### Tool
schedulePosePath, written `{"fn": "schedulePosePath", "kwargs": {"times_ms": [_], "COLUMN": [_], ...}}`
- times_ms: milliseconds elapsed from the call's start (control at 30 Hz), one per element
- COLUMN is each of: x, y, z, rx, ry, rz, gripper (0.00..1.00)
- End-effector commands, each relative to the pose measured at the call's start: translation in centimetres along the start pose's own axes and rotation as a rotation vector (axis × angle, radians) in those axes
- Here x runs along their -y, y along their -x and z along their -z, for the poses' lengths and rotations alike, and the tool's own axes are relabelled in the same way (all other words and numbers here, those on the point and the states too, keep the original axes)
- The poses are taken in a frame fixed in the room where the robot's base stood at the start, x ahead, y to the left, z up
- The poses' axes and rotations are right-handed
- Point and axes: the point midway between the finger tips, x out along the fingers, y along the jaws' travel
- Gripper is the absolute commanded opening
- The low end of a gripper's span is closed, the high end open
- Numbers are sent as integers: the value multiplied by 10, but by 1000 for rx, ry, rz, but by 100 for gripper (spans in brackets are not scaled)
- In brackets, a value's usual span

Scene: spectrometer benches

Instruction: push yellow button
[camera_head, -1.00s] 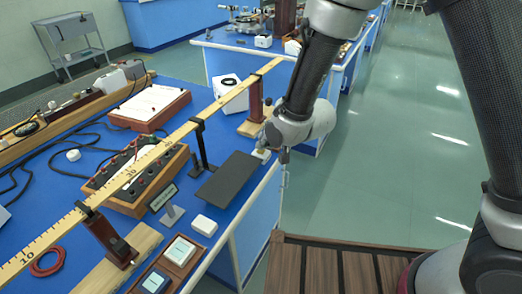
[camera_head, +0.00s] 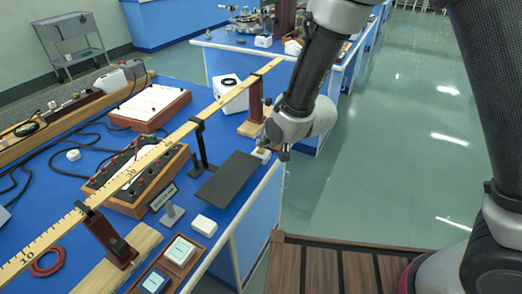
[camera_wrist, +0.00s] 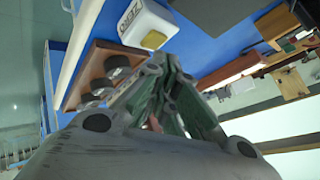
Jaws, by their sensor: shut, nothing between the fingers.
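The yellow button (camera_wrist: 154,40) sits on a small white box (camera_wrist: 143,22) with dark lettering in the wrist view. The box also shows in the head view (camera_head: 261,154) near the right edge of the blue bench, partly behind my gripper. My gripper (camera_wrist: 168,62) is shut and empty. Its fingertips appear just below the button in the wrist view; I cannot tell whether they touch it. In the head view my gripper (camera_head: 279,152) is beside the box, at the bench edge.
A dark flat plate (camera_head: 230,177) lies close in front of the box on the blue bench (camera_head: 228,215). A long yellow ruler beam (camera_head: 165,146) on stands runs across the bench. A wooden block with dark round knobs (camera_wrist: 96,63) is near the fingers. Open floor lies right.

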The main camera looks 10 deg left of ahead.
Motion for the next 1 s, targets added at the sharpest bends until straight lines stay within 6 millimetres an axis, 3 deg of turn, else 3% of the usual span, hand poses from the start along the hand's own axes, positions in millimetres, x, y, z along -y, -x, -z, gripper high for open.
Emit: {"fn": "schedulePosePath", "kwargs": {"times_ms": [433, 1000], "x": [4, 28], "y": [5, 38], "z": [4, 28], "rx": [-1, -1], "ry": [0, 0], "rz": [1, 1], "gripper": [0, 0]}}
